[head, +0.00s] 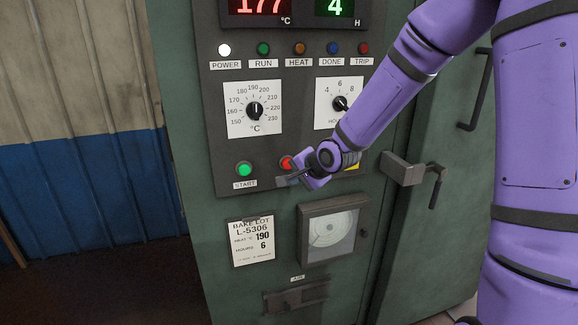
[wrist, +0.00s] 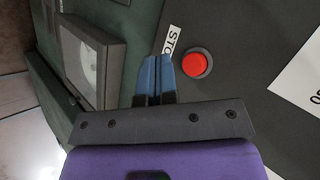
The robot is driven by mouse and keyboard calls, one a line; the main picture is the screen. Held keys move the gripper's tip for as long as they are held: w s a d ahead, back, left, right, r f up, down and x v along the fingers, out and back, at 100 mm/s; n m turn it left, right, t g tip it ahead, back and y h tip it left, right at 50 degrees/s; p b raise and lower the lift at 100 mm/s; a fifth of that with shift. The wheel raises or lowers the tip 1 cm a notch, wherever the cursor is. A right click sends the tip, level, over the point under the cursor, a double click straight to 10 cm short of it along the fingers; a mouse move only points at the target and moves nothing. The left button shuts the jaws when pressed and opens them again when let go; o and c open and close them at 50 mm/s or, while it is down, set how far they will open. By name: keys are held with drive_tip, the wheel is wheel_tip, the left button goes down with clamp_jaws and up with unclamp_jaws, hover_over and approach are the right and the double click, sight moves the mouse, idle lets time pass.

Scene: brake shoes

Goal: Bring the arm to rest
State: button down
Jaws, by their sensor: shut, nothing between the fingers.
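My purple arm reaches in from the right in the head view. My gripper (head: 287,180) is in front of the oven's control panel (head: 222,135), close to the red stop button (head: 286,162). In the wrist view my gripper's two blue fingertips (wrist: 155,72) are together with nothing between them. They are beside the red button (wrist: 195,64), over the edge of its "STO…" label (wrist: 173,42). I cannot tell whether the fingers touch the panel. Part of the stop button and its label are hidden by my gripper in the head view.
The panel has a temperature dial (head: 254,110), an hours dial (head: 340,104) and a green start button (head: 244,169). The display reads 177 and 4; the power lamp (head: 224,49) is white. A chart recorder (head: 333,229) sits below. A door latch (head: 402,168) juts out right of my gripper.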

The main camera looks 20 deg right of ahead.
idle(0.3)
drive_tip(key=s+d+r+n+g+h, duration=0.1)
drive_tip(key=s+d+r+n+h, duration=0.15)
drive_tip(key=s+r, duration=0.45)
drive_tip(key=s+d+r+n+g+h, duration=0.1)
drive_tip(key=s+d+r+n+h, duration=0.2)
drive_tip(key=s+r, duration=0.4)
drive_tip(key=s+d+r+n+g+y, duration=0.1)
drive_tip(key=s+r+n, duration=0.1)
drive_tip(key=s, duration=0.8)
drive_tip(key=s+r+n, duration=0.2)
drive_tip(key=s+n, duration=0.1)
drive_tip(key=s, duration=0.7)
drive_tip(key=shift+s+d+g+y, duration=0.3)
drive_tip(key=shift+d+g+y, duration=0.05)
drive_tip(key=shift+g, duration=0.05)
drive_tip(key=shift+d+n, duration=0.1)
drive_tip(key=shift+n, duration=0.15)
